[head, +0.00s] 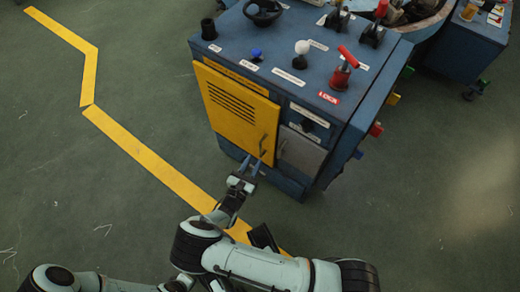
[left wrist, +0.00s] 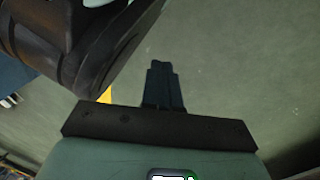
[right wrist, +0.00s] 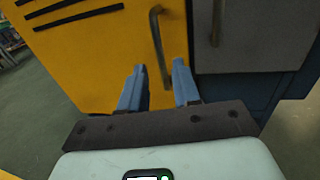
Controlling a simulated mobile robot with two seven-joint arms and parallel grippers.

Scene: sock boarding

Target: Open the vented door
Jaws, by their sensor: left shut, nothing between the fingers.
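The yellow vented door (head: 238,108) is shut on the front of the blue cabinet, with dark vent slots near its top. Its bar handle (head: 263,146) is upright by the door's right edge. My right gripper (head: 250,165) is open just in front of the door, near the handle's lower end. In the right wrist view, the handle (right wrist: 158,45) shows beyond and between the parted fingertips (right wrist: 160,68); I cannot tell whether it lies inside the jaws. My left gripper (left wrist: 162,68) is shut and empty over bare floor in the left wrist view.
A grey door (head: 301,152) with its own handle sits right of the yellow one. The console top (head: 290,50) carries knobs and a red lever (head: 345,62). A yellow floor stripe (head: 140,150) runs left of the cabinet; the floor there is clear.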

